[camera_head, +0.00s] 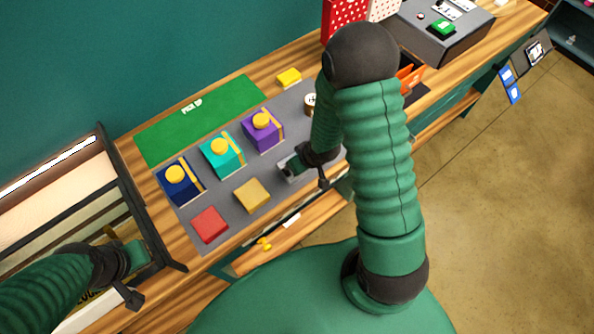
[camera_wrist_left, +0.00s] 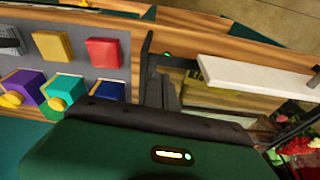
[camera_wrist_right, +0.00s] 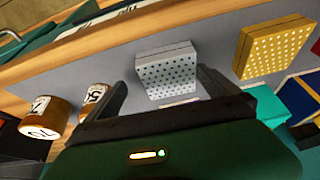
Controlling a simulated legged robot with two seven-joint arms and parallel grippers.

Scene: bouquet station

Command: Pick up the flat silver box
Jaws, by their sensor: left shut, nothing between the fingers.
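The flat silver box (camera_wrist_right: 168,68) lies on the grey mat, its dotted top showing in the right wrist view. In the head view its near end (camera_head: 286,171) shows beside my right gripper (camera_head: 296,163), which hides the rest. In the right wrist view my right gripper (camera_wrist_right: 163,82) is open, one finger on each side of the box; I cannot tell if they touch it. In the left wrist view part of the box (camera_wrist_left: 9,41) shows at the left edge. My left gripper (camera_head: 143,254) is shut and empty, by the black-framed rack at the left.
A gold box (camera_head: 252,195) and red box (camera_head: 210,225) lie left of the silver one. Navy (camera_head: 180,185), teal (camera_head: 222,155) and purple (camera_head: 262,131) boxes stand behind. The green pick-up mat (camera_head: 200,118) is bare. Two round labelled containers (camera_wrist_right: 45,117) (camera_wrist_right: 92,102) stand beside the silver box.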

